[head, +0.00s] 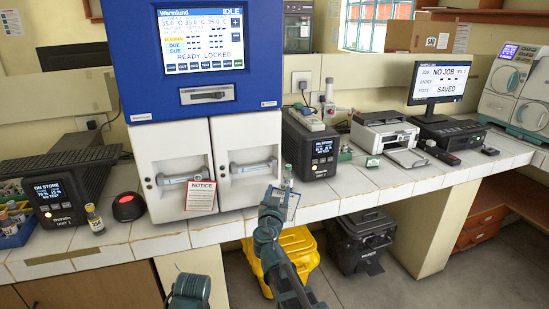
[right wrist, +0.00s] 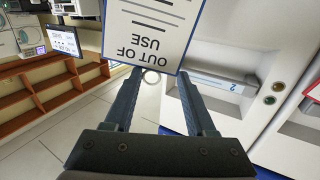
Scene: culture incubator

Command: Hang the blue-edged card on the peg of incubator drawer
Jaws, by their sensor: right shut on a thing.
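My right gripper (right wrist: 157,78) is shut on the blue-edged card (right wrist: 150,22). The card's "OUT OF USE" text is upside down in the right wrist view, and a pale ring (right wrist: 151,77) shows at its edge between the fingers. In the head view my right gripper (head: 273,205) is in front of the right incubator drawer (head: 248,150), near its lower right, with the card (head: 292,203) seen nearly edge-on. The drawer's handle (right wrist: 228,83), marked 2, shows in the right wrist view. I cannot make out its peg.
A red-edged notice card (head: 201,196) hangs at the left drawer (head: 172,150). A black unit (head: 310,145) stands right of the incubator. A red-topped round device (head: 128,207) and a small bottle (head: 95,220) stand on the bench at left. A yellow bin (head: 297,250) is below.

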